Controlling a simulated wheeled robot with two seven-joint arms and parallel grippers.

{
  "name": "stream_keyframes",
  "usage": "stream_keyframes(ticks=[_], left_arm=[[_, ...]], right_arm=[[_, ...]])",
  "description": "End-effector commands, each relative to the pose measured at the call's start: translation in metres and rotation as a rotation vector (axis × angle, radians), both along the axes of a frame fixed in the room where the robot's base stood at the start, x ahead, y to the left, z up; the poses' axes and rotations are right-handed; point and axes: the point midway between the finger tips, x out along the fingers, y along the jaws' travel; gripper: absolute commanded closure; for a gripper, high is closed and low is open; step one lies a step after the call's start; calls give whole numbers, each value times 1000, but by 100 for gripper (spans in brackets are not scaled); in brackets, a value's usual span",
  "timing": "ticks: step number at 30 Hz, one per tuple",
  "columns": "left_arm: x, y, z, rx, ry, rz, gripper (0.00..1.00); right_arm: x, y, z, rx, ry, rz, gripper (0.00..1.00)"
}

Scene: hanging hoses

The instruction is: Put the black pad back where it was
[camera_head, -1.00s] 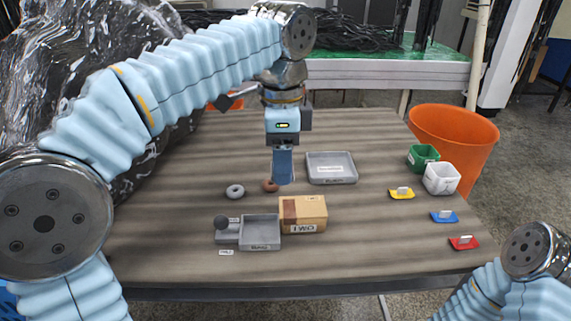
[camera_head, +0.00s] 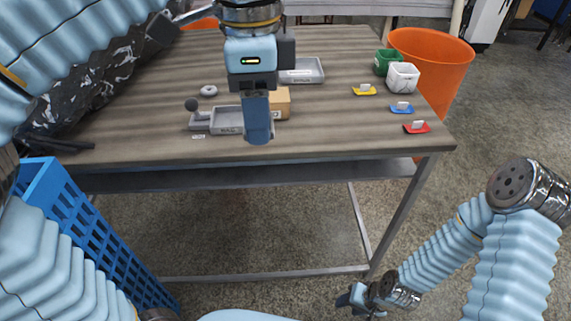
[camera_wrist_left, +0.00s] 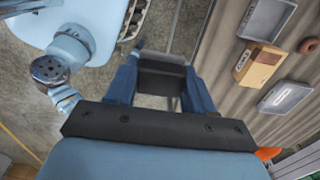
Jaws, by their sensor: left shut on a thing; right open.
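My left gripper (camera_head: 257,138) hangs over the near edge of the table in the head view, fingers down. In the left wrist view its two blue fingers (camera_wrist_left: 160,82) stand apart with a dark slab between them, which appears to be the black pad (camera_wrist_left: 161,78). The gripper is shut on it. In the head view the fingers hide the pad. My right gripper (camera_head: 360,300) is low, in front of the table and right of centre; it is small in view and open, with nothing seen in it.
An orange bin (camera_head: 440,60) stands right. A blue crate (camera_head: 90,235) is at lower left.

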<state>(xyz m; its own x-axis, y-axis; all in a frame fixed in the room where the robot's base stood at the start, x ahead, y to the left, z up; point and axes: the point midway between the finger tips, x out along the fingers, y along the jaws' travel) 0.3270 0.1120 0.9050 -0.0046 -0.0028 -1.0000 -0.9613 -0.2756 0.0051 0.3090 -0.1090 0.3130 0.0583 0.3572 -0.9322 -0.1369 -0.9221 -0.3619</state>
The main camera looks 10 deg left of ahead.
Motion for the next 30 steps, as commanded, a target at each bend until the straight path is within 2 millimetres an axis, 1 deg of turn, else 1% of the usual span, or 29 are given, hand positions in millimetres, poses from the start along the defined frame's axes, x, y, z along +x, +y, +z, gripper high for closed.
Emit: stream_keyframes(ticks=[2,5,8,12,14,15,18,26,29,30], left_arm=[[-4,0,-2,5,-3,2,76],[3,1,-6,8,-2,3,76],[26,4,-16,7,0,4,76],[66,10,-33,7,1,4,76],[82,12,-40,7,0,4,76],[89,14,-50,9,-1,2,76],[102,16,-67,8,-1,2,76],[120,18,-88,7,-2,2,76],[132,20,-104,8,-1,2,76],[130,20,-113,9,-1,0,76]], right_arm=[[0,0,-3,0,-1,0,55],[0,0,-4,0,-2,-1,55],[1,0,-3,0,-2,-1,55],[1,0,-2,0,-2,0,55],[0,0,-1,0,-1,1,55],[0,0,-4,0,-1,1,55],[1,-1,-6,-1,-2,-2,55],[1,-1,-8,-2,-3,-3,55],[1,-2,-10,-4,-3,-4,55],[2,-3,-14,-4,-3,-5,55]])
